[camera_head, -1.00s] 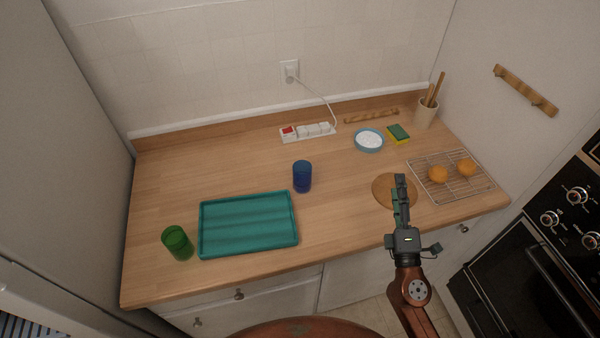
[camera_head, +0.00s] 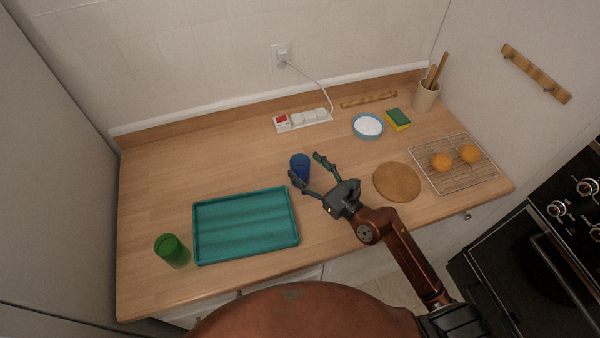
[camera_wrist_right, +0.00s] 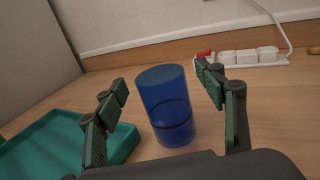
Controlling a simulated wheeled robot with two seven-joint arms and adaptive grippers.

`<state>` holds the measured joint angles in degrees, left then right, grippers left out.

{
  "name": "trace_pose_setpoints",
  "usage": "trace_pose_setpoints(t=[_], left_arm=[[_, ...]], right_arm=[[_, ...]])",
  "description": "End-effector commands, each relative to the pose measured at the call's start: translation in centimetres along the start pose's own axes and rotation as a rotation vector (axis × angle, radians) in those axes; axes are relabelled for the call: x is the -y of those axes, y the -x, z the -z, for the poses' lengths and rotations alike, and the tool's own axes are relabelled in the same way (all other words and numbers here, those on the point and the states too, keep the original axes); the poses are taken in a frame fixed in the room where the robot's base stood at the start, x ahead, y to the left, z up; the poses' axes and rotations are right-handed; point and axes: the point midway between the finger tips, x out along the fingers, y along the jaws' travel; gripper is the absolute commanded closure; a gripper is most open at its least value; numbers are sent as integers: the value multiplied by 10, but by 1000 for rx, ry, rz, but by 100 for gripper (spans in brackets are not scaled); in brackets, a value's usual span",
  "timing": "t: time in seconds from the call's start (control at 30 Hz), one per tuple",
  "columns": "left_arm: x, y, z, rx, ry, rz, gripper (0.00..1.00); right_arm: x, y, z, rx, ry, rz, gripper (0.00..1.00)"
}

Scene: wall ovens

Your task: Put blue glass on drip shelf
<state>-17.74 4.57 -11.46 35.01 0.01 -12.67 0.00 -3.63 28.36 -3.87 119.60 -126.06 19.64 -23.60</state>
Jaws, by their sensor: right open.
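The blue glass (camera_head: 300,166) stands upright on the wooden counter, behind the right end of the teal tray. My right gripper (camera_head: 309,168) is open close to the glass, with its fingers pointing toward it. In the right wrist view the blue glass (camera_wrist_right: 167,106) shows between the two open fingers (camera_wrist_right: 165,92), with gaps on both sides. The teal ridged tray (camera_head: 245,261), which may be the drip shelf, lies empty at the counter's front left. My left gripper does not show.
A green glass (camera_head: 172,251) stands left of the tray. A round wooden board (camera_head: 397,182), a wire rack (camera_head: 462,182) with oranges, a bowl (camera_head: 367,126) and a sponge (camera_head: 398,119) are to the right. A power strip (camera_head: 304,119) lies behind the blue glass.

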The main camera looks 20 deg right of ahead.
Motion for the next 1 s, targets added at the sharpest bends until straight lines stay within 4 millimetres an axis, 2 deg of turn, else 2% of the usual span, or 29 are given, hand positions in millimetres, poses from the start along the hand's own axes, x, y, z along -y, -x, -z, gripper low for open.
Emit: trace_pose_setpoints(t=[0.1, 0.2, 0.33, 0.47, 1.0], left_arm=[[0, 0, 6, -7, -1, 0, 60], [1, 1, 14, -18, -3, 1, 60], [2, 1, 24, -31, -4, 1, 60], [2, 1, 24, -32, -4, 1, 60], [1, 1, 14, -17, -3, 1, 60]], right_arm=[[-1, -19, 0, 3, -1, -1, 36], [-1, -28, 0, 1, -2, -1, 36], [-1, -32, 1, 0, -2, 0, 36], [-1, -31, 1, 0, -3, 0, 36], [-1, -31, 1, 1, -3, 0, 72]])
